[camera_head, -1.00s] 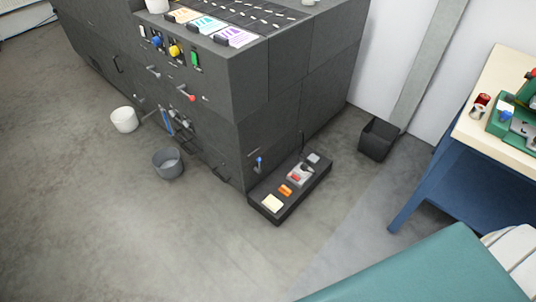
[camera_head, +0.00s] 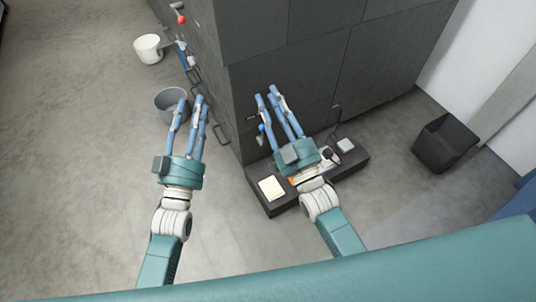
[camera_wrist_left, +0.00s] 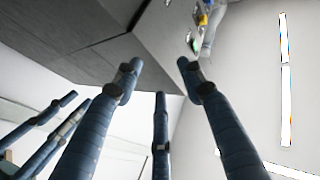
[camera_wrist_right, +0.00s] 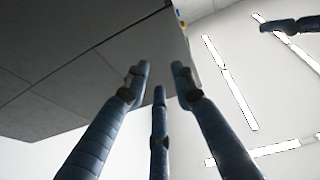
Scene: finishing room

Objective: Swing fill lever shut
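The dark grey machine (camera_head: 310,75) fills the upper middle of the head view. A lever with a blue knob (camera_head: 262,129) is low on its face near the corner. A lever with a red knob (camera_head: 181,19) and a blue handle (camera_head: 181,46) are at the upper left. I cannot tell which is the fill lever. My left gripper (camera_head: 193,103) is open and empty, overlapping the grey bucket's edge in the picture. My right gripper (camera_head: 267,94) is open and empty in front of the machine, its fingers just right of the blue knob. Both wrist views show spread fingers with nothing between them.
A grey bucket (camera_head: 170,100) and a white bucket (camera_head: 148,48) stand on the floor at left. A low dark platform (camera_head: 281,203) with a pale pad lies under my right gripper. A black bin (camera_head: 444,144) stands at right.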

